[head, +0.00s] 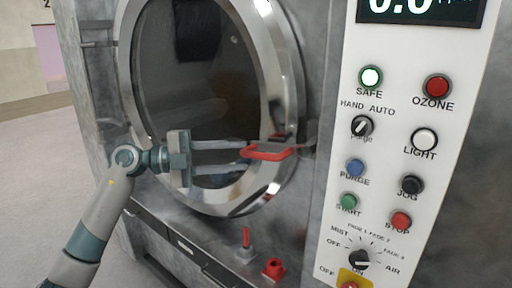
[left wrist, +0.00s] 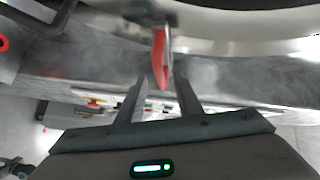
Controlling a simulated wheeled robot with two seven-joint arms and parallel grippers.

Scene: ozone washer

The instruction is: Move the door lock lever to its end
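The red door lock lever (head: 268,152) sticks out at the right rim of the round washer door (head: 292,60). In the left wrist view the red lever (left wrist: 160,58) hangs with its end close to the gap between my fingertips. My left gripper (head: 247,155) comes in from the left in front of the door glass, its two fingers apart and pointing at the lever. In the left wrist view the open fingers (left wrist: 160,83) show nothing clamped between them. Whether a finger touches the lever cannot be told. My right gripper is not in view.
The white control panel (head: 408,130) with several buttons and knobs stands to the right of the door. Below the door are a small red-topped lever (head: 246,238) and a red fitting (head: 273,268). Open floor (head: 35,170) lies at the left.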

